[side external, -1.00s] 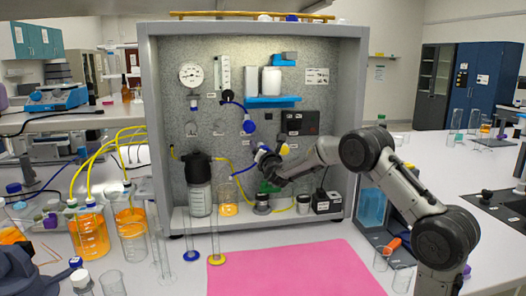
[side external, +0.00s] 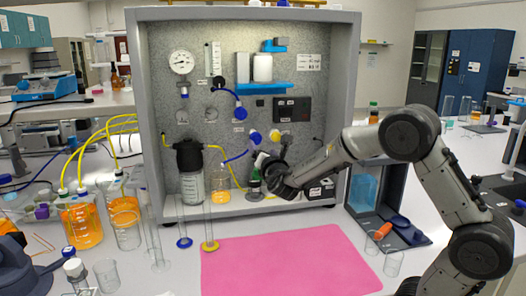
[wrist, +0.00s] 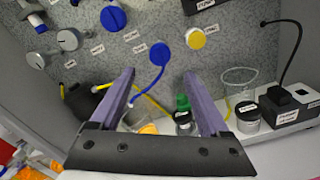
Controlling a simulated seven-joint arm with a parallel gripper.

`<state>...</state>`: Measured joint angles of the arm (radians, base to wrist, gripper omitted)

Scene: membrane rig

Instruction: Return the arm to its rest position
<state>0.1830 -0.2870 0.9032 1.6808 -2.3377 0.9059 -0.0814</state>
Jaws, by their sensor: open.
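My gripper (side external: 259,172) is in front of the lower middle of the membrane rig's back panel, with the arm reaching in from the right. In the wrist view my gripper (wrist: 158,74) has its two purple fingers spread wide, with nothing held between them. Past the fingers are a blue knob (wrist: 160,54) with a blue tube and a yellow knob (wrist: 195,39) on the panel. A green-topped item (wrist: 183,103) and a small jar (wrist: 185,122) stand behind the right finger. The side view partly hides the fingertips behind the wrist.
The grey rig cabinet (side external: 353,75) surrounds the panel. A black-capped bottle (side external: 191,172) and a beaker of orange liquid (side external: 220,190) stand left of my gripper. Tall cylinders (side external: 208,225) stand in front. A pink mat (side external: 290,262) lies clear on the bench.

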